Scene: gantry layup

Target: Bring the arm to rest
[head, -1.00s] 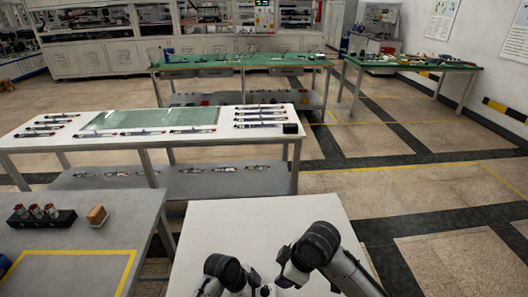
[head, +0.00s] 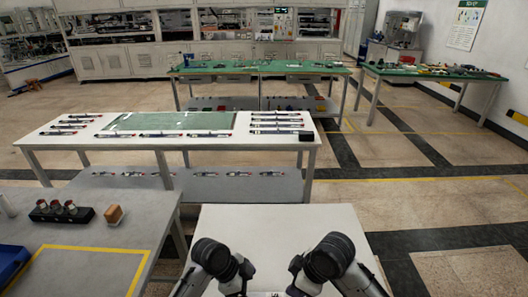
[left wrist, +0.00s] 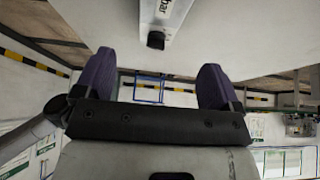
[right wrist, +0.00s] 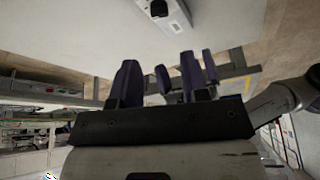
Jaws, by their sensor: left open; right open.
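My left arm (head: 215,262) and right arm (head: 330,262) come in at the bottom of the head view, side by side with a gap between them. Their grippers are out of sight in that view. In the left wrist view my left gripper (left wrist: 155,80) has its two purple fingers wide apart with nothing between them. In the right wrist view my right gripper (right wrist: 160,82) has its fingers apart, less widely, and holds nothing. Smaller purple fingers show beyond it, apparently those of my left gripper, partly hidden.
A grey table (head: 70,232) at left bears a black holder (head: 62,214) with jars, a tan block (head: 114,215) and a blue bin (head: 12,263). A white table (head: 75,147) with a green glass panel (head: 170,121) stands beyond. Open floor lies at right.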

